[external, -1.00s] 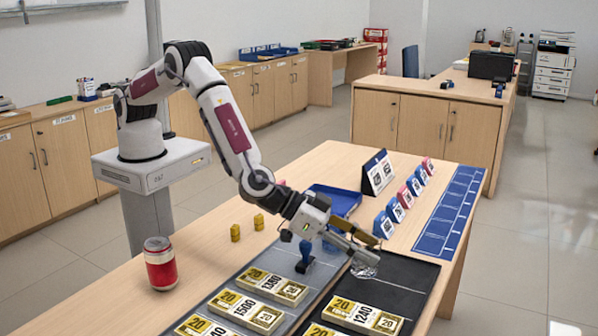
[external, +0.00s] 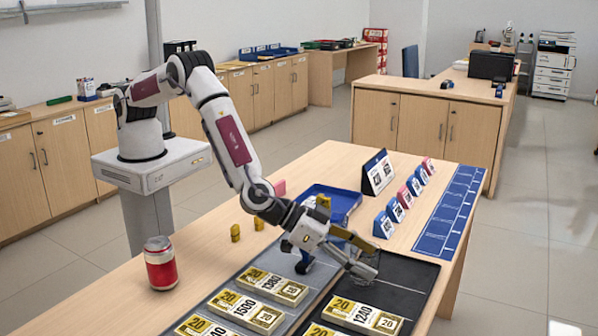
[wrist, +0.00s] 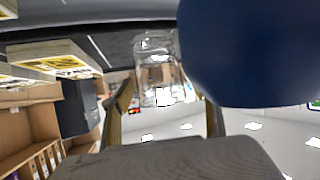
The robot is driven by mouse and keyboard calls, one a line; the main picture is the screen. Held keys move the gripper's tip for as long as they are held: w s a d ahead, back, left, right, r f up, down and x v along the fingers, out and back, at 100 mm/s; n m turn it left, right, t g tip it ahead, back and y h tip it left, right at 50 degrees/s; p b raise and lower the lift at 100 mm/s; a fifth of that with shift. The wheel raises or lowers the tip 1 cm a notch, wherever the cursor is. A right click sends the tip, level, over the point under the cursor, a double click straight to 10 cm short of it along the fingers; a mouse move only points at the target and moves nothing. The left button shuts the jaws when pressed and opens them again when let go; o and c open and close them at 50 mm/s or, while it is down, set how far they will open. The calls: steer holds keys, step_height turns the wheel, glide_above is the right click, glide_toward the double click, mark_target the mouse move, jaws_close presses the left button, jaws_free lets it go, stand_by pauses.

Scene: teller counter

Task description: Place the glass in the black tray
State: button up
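The clear glass (wrist: 158,70) shows in the wrist view beyond and between my two fingers, with gaps on both sides. In the external view the glass (external: 371,258) is at the far left corner of the black tray (external: 408,275), mostly hidden by my fingers. I cannot tell whether its base touches the tray. My gripper (external: 364,258) is open, low over that corner, with its fingers pointing at the glass.
A blue bin (external: 345,203) stands behind; a red can (external: 160,264) is at left.

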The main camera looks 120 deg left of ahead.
steer(key=shift+r, duration=0.2)
steer(key=shift+s+d+r, duration=0.15)
steer(key=shift+s+r, duration=0.1)
steer(key=shift+s, duration=0.15)
steer(key=v, duration=1.1)
stand_by(0.7)
